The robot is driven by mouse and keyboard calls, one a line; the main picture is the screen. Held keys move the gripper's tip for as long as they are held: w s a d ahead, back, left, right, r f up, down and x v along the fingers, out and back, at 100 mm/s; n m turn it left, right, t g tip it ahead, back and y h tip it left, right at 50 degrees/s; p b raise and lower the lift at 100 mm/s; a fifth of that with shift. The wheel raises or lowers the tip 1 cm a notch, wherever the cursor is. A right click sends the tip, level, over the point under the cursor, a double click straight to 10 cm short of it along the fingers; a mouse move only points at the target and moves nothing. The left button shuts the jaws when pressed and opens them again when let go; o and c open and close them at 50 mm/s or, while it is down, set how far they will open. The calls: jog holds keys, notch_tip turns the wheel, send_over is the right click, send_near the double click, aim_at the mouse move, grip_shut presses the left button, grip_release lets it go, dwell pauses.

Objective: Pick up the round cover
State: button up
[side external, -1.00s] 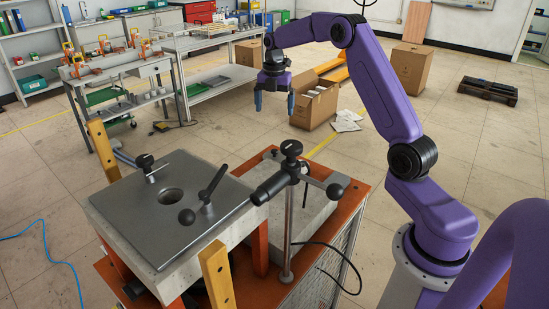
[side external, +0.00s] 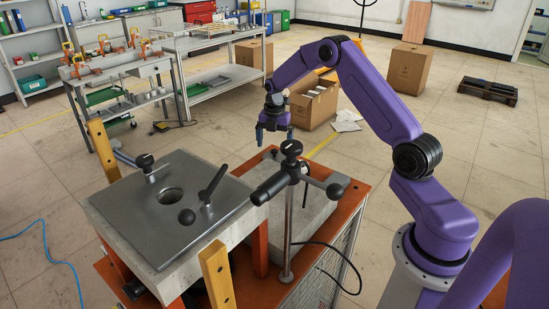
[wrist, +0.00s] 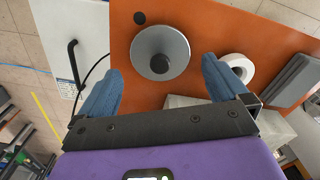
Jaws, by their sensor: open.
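The round cover (wrist: 147,43) is a grey disc with a dark knob in its middle. In the wrist view it lies on an orange surface (wrist: 205,22), beyond and roughly between my fingertips. My gripper (wrist: 162,68) is open and empty, with one blue finger on either side. In the side external view my gripper (side external: 275,138) points down above the far side of the orange bench, behind the clamp post. I cannot make out the cover in that view.
A white ring (wrist: 237,69) lies right of the cover, near one finger, with grey blocks (wrist: 288,80) further right. In the side external view, a black-handled clamp post (side external: 290,215) and a steel-topped block (side external: 150,225) stand in front. A cardboard box (side external: 312,105) is on the floor behind.

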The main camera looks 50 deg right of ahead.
aim_at(274, 150)
jog(key=shift+a+f, duration=0.1)
jog(key=shift+f, duration=1.85)
jog(key=c, duration=1.1)
jog(key=shift+o, duration=0.2)
jog(key=shift+r, duration=0.2)
jog(key=shift+r, duration=0.25)
jog(key=r, duration=0.3)
jog(key=shift+s, duration=0.25)
jog(key=s+a+r, duration=0.2)
jog(key=s+r, duration=0.3)
jog(key=s, duration=0.1)
jog(key=s+a+r, duration=0.3)
jog(key=s+r, duration=0.2)
jog(key=s, duration=0.2)
notch_tip(274, 150, up, 7)
jog(key=shift+d+f, duration=0.15)
jog(key=shift+d, duration=0.05)
